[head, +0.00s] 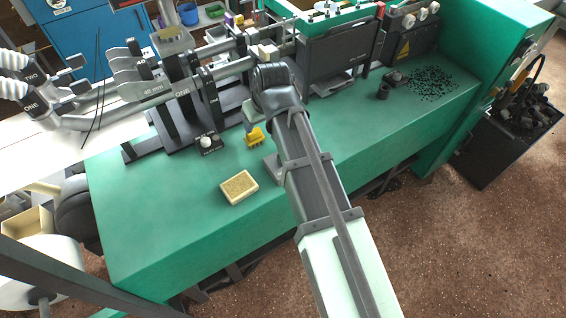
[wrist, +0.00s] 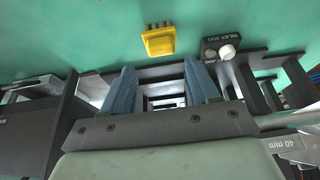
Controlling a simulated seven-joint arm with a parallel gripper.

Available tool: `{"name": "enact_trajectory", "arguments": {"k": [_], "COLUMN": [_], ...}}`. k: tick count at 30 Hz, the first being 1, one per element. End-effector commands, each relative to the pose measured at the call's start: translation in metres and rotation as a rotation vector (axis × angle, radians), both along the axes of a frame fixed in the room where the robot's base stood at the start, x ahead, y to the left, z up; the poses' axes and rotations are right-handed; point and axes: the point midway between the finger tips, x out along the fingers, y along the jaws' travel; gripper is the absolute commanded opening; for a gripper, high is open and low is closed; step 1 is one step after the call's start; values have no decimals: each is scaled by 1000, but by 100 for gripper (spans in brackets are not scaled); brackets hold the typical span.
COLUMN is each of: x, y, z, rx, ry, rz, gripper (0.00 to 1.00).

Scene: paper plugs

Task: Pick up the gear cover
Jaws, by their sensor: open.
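A small yellow ridged part (head: 255,137) lies on the green bench top and looks like the gear cover, though no label on it can be read. In the wrist view the yellow part (wrist: 158,40) is just beyond my fingertips, roughly centred between them, and apart from them. My gripper (wrist: 160,68) is open, with two blue fingers spread and nothing between them. In the head view my arm reaches over the bench to just behind the yellow part. The fingers cannot be made out there.
A black box with a white knob (head: 208,143) stands left of the yellow part; in the wrist view the knob box (wrist: 222,48) is to its right. Black machinery with rods (head: 180,95) stands behind. A cream tray (head: 239,187) lies nearer. The front left bench is clear.

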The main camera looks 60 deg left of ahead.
Motion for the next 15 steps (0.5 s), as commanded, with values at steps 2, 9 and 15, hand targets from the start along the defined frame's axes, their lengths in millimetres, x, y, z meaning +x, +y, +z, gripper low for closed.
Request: {"name": "enact_trajectory", "arguments": {"k": [2,9,15], "x": [0,5,15], "y": [0,-1,2], "z": [0,5,30], "rx": [0,7,39], "ry": [0,-2,-12], "rz": [0,-6,-19], "gripper": [60,60,60]}}
